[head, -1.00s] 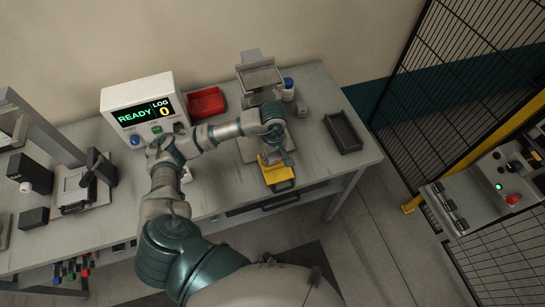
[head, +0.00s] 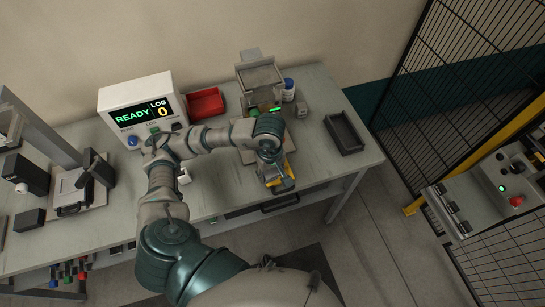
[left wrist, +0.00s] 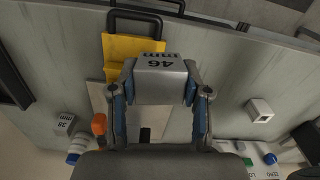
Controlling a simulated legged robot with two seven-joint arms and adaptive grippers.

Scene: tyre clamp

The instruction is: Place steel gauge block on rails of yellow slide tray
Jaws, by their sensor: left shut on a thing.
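My left gripper (left wrist: 163,88) is shut on a steel gauge block (left wrist: 161,72) marked "46 mm", with one finger on each side. In the head view, the left gripper (head: 274,178) is above the yellow slide tray (head: 289,184) at the front of the bench and partly hides it. In the left wrist view, the yellow tray (left wrist: 118,48) shows beyond the block, mostly left of it. The block covers part of it, so I cannot tell whether the block touches the rails. My right gripper is not in view.
A second block (left wrist: 66,122), marked "38 mm", and a smaller light block (left wrist: 260,110) lie on the bench. A red bin (head: 206,103), a white bottle (head: 288,90) and a dark tray (head: 343,133) surround the clamp station (head: 259,78).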

